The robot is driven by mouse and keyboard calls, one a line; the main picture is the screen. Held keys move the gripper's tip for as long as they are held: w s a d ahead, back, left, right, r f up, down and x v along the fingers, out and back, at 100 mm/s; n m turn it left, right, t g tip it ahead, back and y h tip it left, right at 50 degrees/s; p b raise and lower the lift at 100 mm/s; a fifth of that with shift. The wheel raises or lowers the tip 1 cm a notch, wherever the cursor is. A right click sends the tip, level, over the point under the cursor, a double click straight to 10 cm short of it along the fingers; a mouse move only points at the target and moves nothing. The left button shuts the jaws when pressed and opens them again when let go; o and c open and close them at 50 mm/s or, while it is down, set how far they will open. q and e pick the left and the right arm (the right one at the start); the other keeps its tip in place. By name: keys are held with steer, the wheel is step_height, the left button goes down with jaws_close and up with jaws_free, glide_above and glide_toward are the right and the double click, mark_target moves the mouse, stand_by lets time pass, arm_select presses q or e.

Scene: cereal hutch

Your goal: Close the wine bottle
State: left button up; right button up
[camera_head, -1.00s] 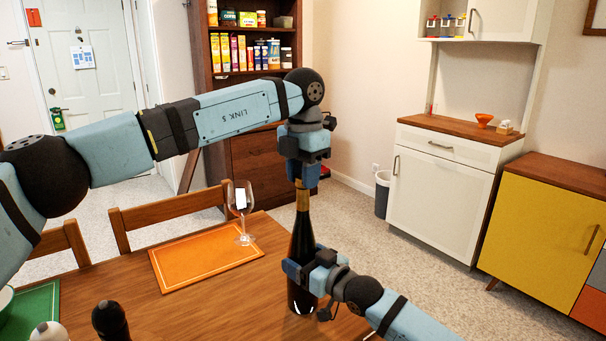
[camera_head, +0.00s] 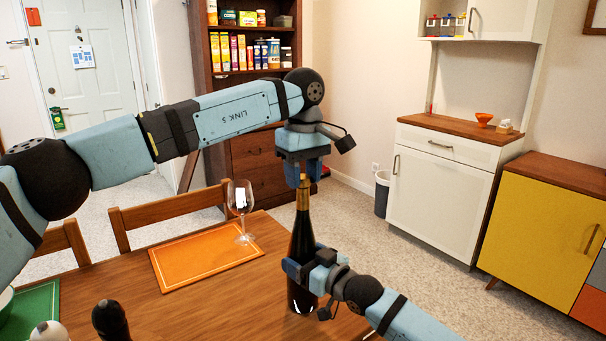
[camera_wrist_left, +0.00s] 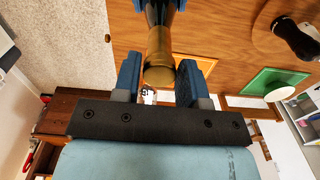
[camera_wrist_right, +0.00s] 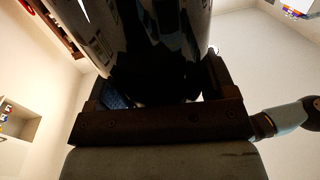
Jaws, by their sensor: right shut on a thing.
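The dark wine bottle (camera_head: 302,240) stands upright at the table's right end, with a gold-coloured band (camera_head: 303,198) around its neck. My right gripper (camera_head: 312,272) is shut around the bottle's body, low down; the dark glass (camera_wrist_right: 145,40) fills the space between its fingers in the right wrist view. My left gripper (camera_head: 303,178) points down at the bottle's top. In the left wrist view its two blue fingers (camera_wrist_left: 161,72) stand apart on either side of the gold bottle top (camera_wrist_left: 160,72), with a gap on each side. I cannot make out a separate stopper.
A green placemat (camera_head: 38,310) and a dark-topped mill (camera_head: 110,320) are at the lower left. Chairs (camera_head: 165,213) line the far table edge. The wooden table (camera_head: 200,315) is clear in front.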

arm_select(q)
steer(key=shift+o, duration=1.4)
steer(key=shift+r, duration=2.25)
steer(key=shift+c, duration=0.2)
steer(key=n, duration=0.5)
steer(key=shift+r, duration=0.4)
steer(key=n, duration=0.3)
steer(key=r+n, duration=0.1)
steer(key=n, duration=0.2)
steer(key=shift+n, duration=0.3)
steer(key=n, duration=0.3)
steer(key=r+n, duration=0.1)
steer(key=n, duration=0.7)
steer(key=shift+r, duration=0.35)
